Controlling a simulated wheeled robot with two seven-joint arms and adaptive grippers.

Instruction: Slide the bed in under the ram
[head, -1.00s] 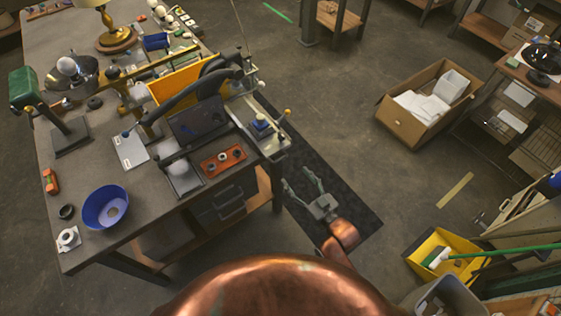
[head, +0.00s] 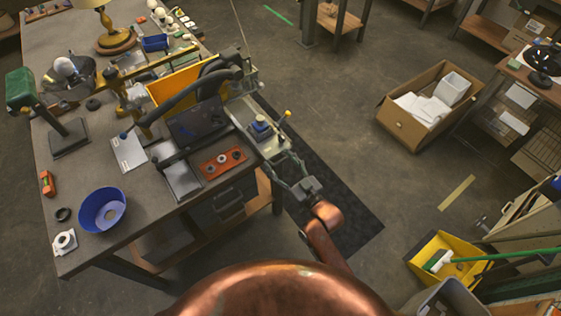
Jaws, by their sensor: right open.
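A pale, tray-like bed (head: 271,147) juts out past the right edge of the workbench, with a small blue part (head: 260,128) on it. A yellow knob (head: 288,114) stands on a rod at its right side. Left of the bed is a dark press-like machine with a long black lever (head: 180,98); I cannot make out its ram. My right gripper (head: 286,167) is open and empty, its fingers near the front end of the bed; I cannot tell whether they touch it. My left gripper is not in view.
On the workbench (head: 85,190) are an orange-red plate with round parts (head: 223,161), a blue bowl (head: 102,211) and a green-headed stand (head: 68,137). A dark mat (head: 350,223) lies on the floor. A cardboard box (head: 403,127) and yellow bin (head: 470,272) stand at right.

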